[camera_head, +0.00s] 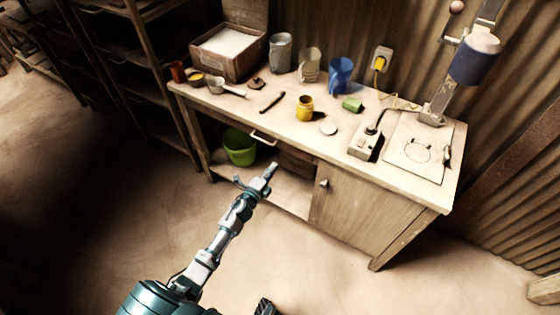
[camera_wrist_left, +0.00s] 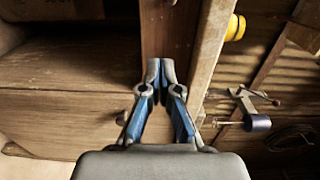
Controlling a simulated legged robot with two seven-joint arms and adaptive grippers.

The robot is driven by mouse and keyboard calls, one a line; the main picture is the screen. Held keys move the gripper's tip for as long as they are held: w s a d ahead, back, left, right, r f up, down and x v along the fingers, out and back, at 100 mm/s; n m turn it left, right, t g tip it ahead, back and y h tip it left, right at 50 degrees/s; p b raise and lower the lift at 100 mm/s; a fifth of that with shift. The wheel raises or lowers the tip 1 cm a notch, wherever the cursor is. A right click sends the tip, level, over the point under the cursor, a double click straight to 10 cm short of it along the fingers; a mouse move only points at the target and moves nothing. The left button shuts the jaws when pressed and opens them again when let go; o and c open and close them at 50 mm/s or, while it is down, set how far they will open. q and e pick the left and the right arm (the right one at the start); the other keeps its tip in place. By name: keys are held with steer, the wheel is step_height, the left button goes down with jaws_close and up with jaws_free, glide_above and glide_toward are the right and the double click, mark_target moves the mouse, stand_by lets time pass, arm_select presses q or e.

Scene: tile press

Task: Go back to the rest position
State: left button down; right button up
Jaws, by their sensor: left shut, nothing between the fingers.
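My left gripper (camera_head: 269,171) reaches out in front of the workbench (camera_head: 225,105), over the open lower shelf as the head view sees it. Its fingers are together and empty, and in the left wrist view the fingertips (camera_wrist_left: 160,69) meet in front of brown wooden parts of the bench. It appears apart from the bench, though the exact gap is hard to judge. My right gripper does not show in either view.
A green bucket (camera_head: 240,147) stands on the lower shelf near the left gripper. The benchtop holds a yellow jar (camera_head: 305,107), a blue pitcher (camera_head: 340,75), a cardboard box (camera_head: 229,50) and a press (camera_head: 475,58). The floor in front is clear.

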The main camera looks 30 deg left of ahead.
arm_select(q)
steer(key=s+d+f+n+g+y+p, duration=0.15)
steer(key=s+f+n+g, duration=0.35)
steer(key=s+f, duration=0.55)
steer(key=s+f+n+g+y+p, duration=0.2)
steer(key=s+f+n+g, duration=0.3)
steer(key=s+f, duration=0.55)
steer(key=s+d+f+n+g, duration=0.2)
steer(key=s+f, duration=0.1)
steer(key=s, duration=0.4)
steer(key=s+d+f+n+g+h+p, duration=0.1)
steer(key=s+d+f+n+g, duration=0.1)
steer(key=s, duration=0.6)
steer(key=s+d+f+n+g+h+p, duration=0.1)
steer(key=s+d+f, duration=0.3)
steer(key=s, duration=0.4)
steer(key=shift+d+n+g, duration=0.25)
steer(key=shift+n+g, duration=0.45)
steer(key=shift+n, duration=0.2)
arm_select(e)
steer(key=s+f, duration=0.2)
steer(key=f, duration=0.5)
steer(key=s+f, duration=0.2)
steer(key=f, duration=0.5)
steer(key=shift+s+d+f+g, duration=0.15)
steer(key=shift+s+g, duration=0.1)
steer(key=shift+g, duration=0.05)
arm_select(q)
steer(key=shift+a, duration=0.1)
